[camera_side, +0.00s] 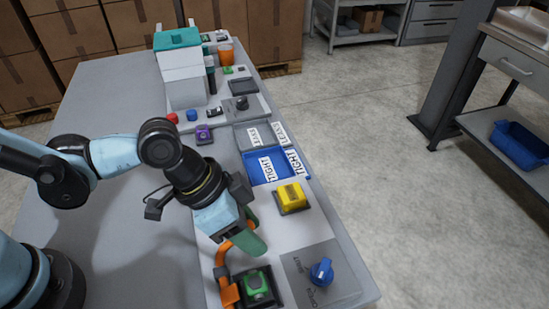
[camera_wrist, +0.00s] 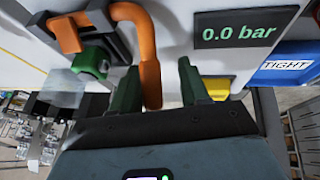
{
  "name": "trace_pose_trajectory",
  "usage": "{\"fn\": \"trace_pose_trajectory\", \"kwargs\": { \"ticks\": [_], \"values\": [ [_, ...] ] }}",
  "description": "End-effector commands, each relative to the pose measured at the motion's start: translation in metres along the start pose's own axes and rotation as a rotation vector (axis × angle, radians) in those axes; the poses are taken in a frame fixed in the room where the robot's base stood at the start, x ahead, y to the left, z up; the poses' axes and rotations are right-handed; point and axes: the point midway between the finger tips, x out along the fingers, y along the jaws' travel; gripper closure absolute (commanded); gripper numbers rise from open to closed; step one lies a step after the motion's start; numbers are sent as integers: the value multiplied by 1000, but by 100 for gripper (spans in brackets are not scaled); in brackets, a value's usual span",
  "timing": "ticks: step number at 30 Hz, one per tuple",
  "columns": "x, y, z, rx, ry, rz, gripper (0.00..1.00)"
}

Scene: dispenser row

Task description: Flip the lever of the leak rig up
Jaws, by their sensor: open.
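The leak rig stands at the near end of the bench. An orange curved bar (camera_side: 222,254), which looks like the lever, rises beside a green part (camera_side: 255,283) in a dark holder. In the wrist view the bar (camera_wrist: 146,45) curves past an orange block (camera_wrist: 65,35) and the green part (camera_wrist: 92,60). My gripper (camera_side: 250,240) is low over the rig, right of the bar. In the wrist view my gripper (camera_wrist: 160,85) has its green fingers apart, with the bar's lower end near the left finger. Contact cannot be told. A display (camera_wrist: 240,27) reads 0.0 bar.
A yellow block (camera_side: 291,197) and a blue knob (camera_side: 321,272) sit close to my gripper. A blue tray (camera_side: 281,179) labelled TIGHT and a grey tray (camera_side: 243,142) lie farther along. A white dispenser (camera_side: 183,80) stands at the far end. The bench's left side is clear.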

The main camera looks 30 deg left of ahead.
Motion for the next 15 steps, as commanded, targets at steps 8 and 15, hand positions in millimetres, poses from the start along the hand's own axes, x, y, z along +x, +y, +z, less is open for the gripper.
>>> {"fn": "trace_pose_trajectory", "kwargs": {
  "ticks": [8,15],
  "values": [
    [-11,-1,-1,-13,-55,-3,55],
    [-34,-1,-2,-12,-53,-2,55]
  ]
}}
